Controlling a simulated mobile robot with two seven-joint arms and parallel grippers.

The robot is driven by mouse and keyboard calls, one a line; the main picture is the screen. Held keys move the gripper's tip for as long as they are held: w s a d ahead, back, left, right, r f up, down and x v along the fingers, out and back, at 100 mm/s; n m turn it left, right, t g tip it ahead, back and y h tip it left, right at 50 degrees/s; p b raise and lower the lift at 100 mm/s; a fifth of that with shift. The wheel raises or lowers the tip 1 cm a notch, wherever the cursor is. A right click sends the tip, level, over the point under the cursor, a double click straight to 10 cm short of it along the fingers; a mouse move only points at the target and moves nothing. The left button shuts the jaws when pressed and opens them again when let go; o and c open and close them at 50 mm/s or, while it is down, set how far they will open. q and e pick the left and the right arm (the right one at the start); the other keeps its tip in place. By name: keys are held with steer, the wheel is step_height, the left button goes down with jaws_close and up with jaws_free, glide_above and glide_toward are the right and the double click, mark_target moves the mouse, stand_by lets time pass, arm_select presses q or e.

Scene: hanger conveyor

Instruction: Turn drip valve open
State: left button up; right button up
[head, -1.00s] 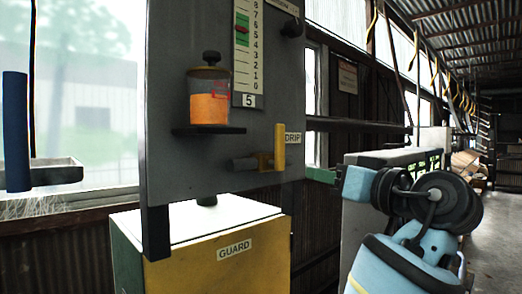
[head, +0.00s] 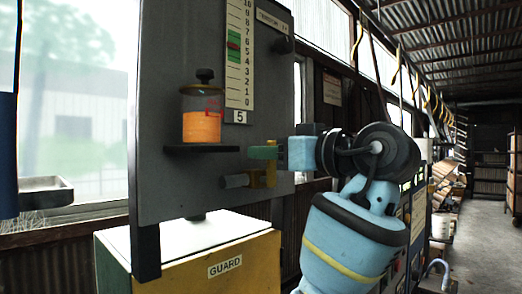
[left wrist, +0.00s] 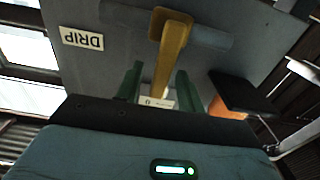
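The drip valve has a yellow lever (head: 271,177) on a grey pipe stub (head: 234,181), low on the grey panel. In the head view the lever's upper part is hidden behind my left gripper (head: 265,153). In the left wrist view the lever (left wrist: 173,45) stands between and just beyond the two green fingers (left wrist: 157,88), which are apart. I cannot tell whether either finger touches it. The DRIP label (left wrist: 82,38) shows upside down there. The oil jar (head: 201,122), with orange liquid, sits on a dark shelf (head: 200,149). My right gripper is not in view.
The grey panel (head: 165,100) stands over a yellow GUARD box (head: 235,262). A blue cylinder (head: 8,155) hangs at the left edge. An open aisle (head: 470,235) runs back on the right.

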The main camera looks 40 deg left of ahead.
arm_select(q)
steer(key=shift+w+a, duration=0.1)
steer(key=shift+a, duration=0.9)
jaws_close()
